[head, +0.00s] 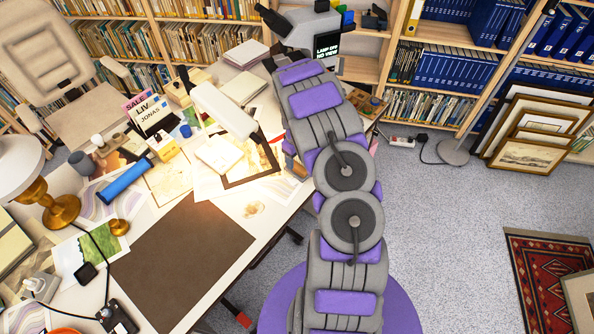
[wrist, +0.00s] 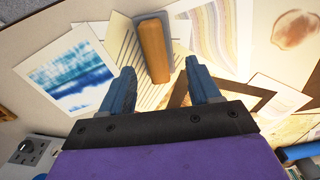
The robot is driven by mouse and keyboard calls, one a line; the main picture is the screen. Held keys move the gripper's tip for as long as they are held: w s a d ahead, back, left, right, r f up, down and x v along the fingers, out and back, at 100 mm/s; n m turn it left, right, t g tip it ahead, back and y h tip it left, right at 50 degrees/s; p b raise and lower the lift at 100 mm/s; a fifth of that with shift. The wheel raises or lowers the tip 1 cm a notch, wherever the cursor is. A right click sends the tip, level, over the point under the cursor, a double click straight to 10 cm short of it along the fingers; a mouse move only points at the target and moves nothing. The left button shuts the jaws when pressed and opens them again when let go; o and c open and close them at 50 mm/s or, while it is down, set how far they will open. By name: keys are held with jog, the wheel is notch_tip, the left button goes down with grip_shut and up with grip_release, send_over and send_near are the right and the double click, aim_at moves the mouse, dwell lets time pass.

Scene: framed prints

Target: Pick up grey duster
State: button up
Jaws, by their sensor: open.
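In the wrist view, a block with a rounded orange-brown wooden top and a grey side (wrist: 166,22) looks like the grey duster. It lies on papers near the table edge. My gripper (wrist: 160,80) is open, with one blue finger on each side of the picture's middle. In the head view my arm hides most of that spot, and I cannot make out the gripper or the duster clearly there.
A dark picture frame (wrist: 252,90) lies close to the right finger. A blue print (wrist: 67,72) lies left. A grey socket block (wrist: 35,150) sits lower left. The head view shows a brown mat (head: 180,262), a blue cylinder (head: 124,180) and a white lamp (head: 18,165).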

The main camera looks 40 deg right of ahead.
aim_at(297, 165)
jog(key=shift+w+d+f+b, duration=0.15)
jog(key=shift+f+b, duration=0.3)
jog(key=shift+f, duration=1.1)
jog(key=shift+d+f+b, duration=0.2)
jog(key=shift+f+b, duration=0.2)
jog(key=shift+f, duration=1.15)
jog(key=shift+r, duration=0.1)
jog(key=shift+c, duration=0.4)
jog(key=c, duration=1)
jog(key=shift+a+r, duration=0.1)
jog(key=shift+r, duration=0.45)
notch_tip(297, 165, up, 3)
jog(key=shift+f+p, duration=0.1)
jog(key=shift+p, duration=0.6)
jog(key=s+a, duration=0.2)
jog(key=s, duration=0.2)
jog(key=s+a+p, duration=0.1)
jog(key=s+a, duration=0.2)
jog(key=s, duration=0.2)
jog(key=s+a+r+p, duration=0.1)
jog(key=s+a, duration=0.1)
jog(key=s, duration=0.3)
jog(key=shift+a, duration=0.35)
